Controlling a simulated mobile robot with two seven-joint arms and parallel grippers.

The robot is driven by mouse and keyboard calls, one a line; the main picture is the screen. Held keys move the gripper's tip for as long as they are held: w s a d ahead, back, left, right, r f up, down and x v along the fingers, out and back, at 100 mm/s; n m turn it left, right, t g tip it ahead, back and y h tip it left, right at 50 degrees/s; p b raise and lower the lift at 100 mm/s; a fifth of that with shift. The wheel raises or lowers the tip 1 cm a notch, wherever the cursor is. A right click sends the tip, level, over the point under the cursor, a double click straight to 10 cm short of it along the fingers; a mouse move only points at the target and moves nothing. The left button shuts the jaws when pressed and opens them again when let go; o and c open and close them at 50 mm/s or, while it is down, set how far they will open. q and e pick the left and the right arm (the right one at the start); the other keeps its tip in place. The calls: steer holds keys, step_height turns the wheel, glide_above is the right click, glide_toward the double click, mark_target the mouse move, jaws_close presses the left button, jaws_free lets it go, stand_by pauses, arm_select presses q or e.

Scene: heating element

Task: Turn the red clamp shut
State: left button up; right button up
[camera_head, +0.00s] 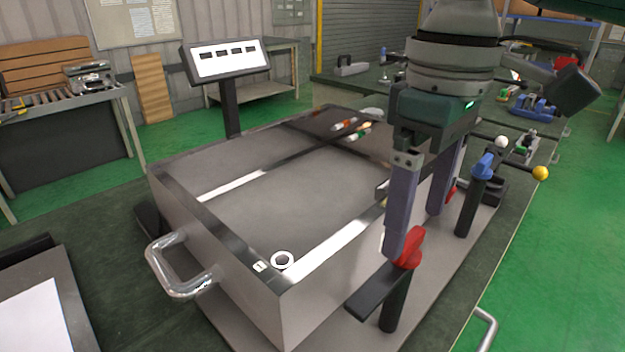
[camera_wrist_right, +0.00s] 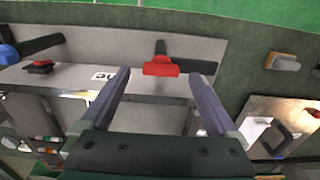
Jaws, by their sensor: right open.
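The red clamp (camera_head: 411,247) has a red handle on a black upright post, with a dark flat arm reaching left beside the grey box (camera_head: 300,318). My right gripper (camera_head: 416,233) points down over it, its two purple-grey fingers spread. In the right wrist view, the red handle (camera_wrist_right: 160,68) appears in the gap between the open fingertips (camera_wrist_right: 160,76), near their tip level. I cannot tell whether either finger touches it. In the head view the near finger overlaps the handle's top. My left gripper is not in view.
A blue-handled clamp (camera_head: 485,165) on a black post stands farther along the same side. A yellow ball knob (camera_head: 540,173) is beyond it. A metal handle (camera_head: 180,272) projects from the box's near left end. A screen on a post (camera_head: 226,60) stands behind.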

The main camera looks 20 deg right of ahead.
mark_target(390, 267)
steer(key=shift+f, duration=1.15)
steer(key=shift+c, duration=0.2)
steer(key=shift+a, duration=0.1)
jaws_close()
